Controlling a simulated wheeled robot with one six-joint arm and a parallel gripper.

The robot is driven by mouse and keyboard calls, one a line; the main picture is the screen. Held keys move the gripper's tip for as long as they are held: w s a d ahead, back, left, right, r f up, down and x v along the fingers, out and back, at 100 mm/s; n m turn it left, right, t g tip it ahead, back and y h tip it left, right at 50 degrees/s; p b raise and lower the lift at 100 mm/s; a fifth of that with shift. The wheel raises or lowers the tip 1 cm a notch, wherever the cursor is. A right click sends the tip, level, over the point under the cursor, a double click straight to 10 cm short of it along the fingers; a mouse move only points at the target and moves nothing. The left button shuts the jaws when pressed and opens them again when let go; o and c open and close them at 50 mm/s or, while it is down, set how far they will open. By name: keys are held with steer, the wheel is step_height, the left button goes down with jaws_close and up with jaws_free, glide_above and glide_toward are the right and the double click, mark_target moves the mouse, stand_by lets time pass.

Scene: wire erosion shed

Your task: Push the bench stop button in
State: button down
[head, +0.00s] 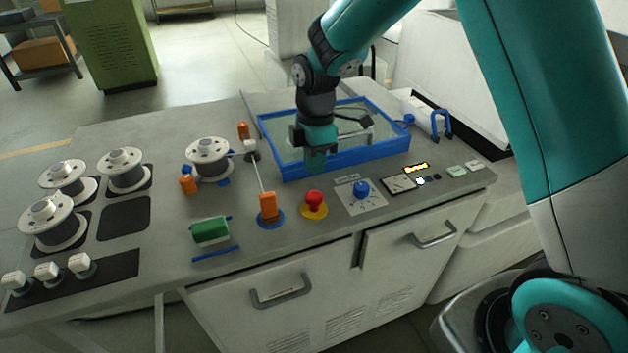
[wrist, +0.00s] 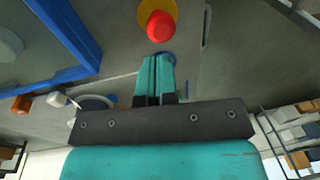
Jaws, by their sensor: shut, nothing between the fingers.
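The stop button is a red mushroom head (head: 314,197) on a yellow round base (head: 313,211), near the front edge of the bench. In the wrist view the red head (wrist: 160,27) shows at the top centre, just beyond my fingertips, with part of its yellow base (wrist: 172,6). My gripper (head: 316,168) points down behind the button, in front of the blue tray's near wall in the picture. Its teal fingers are together and empty, also in the wrist view (wrist: 156,62). The fingertips look apart from the button.
A blue-rimmed tray (head: 358,160) lies behind the button. A blue knob (head: 361,188) on a white plate is to its right, an orange-handled lever (head: 267,206) to its left. Spools (head: 209,157) stand further left. The bench front (head: 330,240) is just before the button.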

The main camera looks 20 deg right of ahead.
mark_target(315, 195)
steer(key=f, duration=0.2)
steer(key=f+p, duration=0.1)
steer(key=f, duration=0.2)
steer(key=shift+s+a+f, duration=0.15)
steer(key=shift+s+f, duration=0.2)
steer(key=shift+f, duration=0.05)
step_height(315, 195, down, 2)
steer(key=shift+s+f+b, duration=0.1)
steer(key=shift+b, duration=0.6)
steer(key=shift+s+f, duration=0.1)
steer(key=shift+s, duration=0.05)
step_height(315, 195, up, 15)
steer(key=w+p, duration=0.1)
steer(key=w, duration=0.1)
steer(key=shift+d, duration=0.4)
